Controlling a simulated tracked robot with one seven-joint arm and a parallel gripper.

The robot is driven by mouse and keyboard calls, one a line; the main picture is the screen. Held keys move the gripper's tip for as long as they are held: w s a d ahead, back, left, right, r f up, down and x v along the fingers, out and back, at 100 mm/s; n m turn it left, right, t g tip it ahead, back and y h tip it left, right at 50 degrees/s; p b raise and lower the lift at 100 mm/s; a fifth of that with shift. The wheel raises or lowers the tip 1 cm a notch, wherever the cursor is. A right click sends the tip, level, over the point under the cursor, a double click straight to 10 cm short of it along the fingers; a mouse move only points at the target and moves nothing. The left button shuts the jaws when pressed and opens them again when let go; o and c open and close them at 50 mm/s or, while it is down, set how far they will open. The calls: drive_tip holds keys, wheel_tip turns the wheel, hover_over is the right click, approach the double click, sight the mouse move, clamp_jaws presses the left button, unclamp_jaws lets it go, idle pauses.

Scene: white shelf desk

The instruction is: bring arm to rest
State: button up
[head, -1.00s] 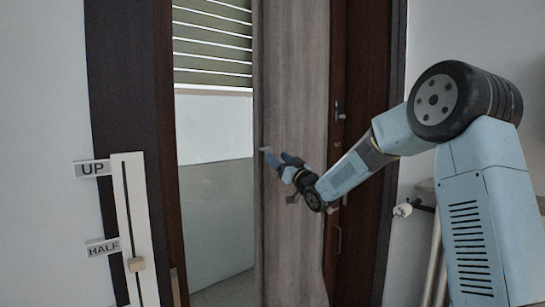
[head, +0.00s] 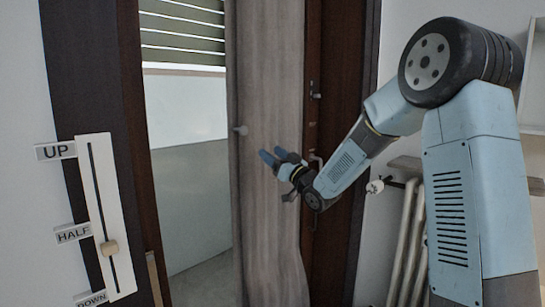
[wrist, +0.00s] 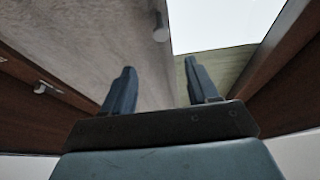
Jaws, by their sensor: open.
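The knob also shows near the top of the wrist view (wrist: 161,30).
A slider panel (head: 107,215) marked UP, HALF and DOWN is on the left wall, its wooden knob (head: 109,248) just below HALF. An opening with slatted blinds (head: 183,35) lies left of the door. A radiator (head: 408,240) and shelf (head: 407,164) stand at the right.

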drive_tip(key=shift+r, duration=0.1)
drive_tip(key=s+d+m+g+h, duration=0.4)
drive_tip(key=s+d+m+h, duration=0.2)
drive_tip(key=s+d+h, duration=0.85)
drive_tip(key=s+d+f+g, duration=0.2)
drive_tip(key=s, duration=0.7)
drive_tip(key=s+d+f+m+g, duration=0.1)
drive_tip(key=s+d+f+g, duration=0.1)
drive_tip(key=s, duration=0.7)
drive_tip(key=s+d+f+m+g, duration=0.1)
drive_tip(key=s+d+f+g, duration=0.1)
drive_tip(key=s, duration=0.7)
drive_tip(key=shift+f+g, duration=0.25)
drive_tip(key=shift+g, duration=0.25)
drive_tip(key=shift+h, duration=0.25)
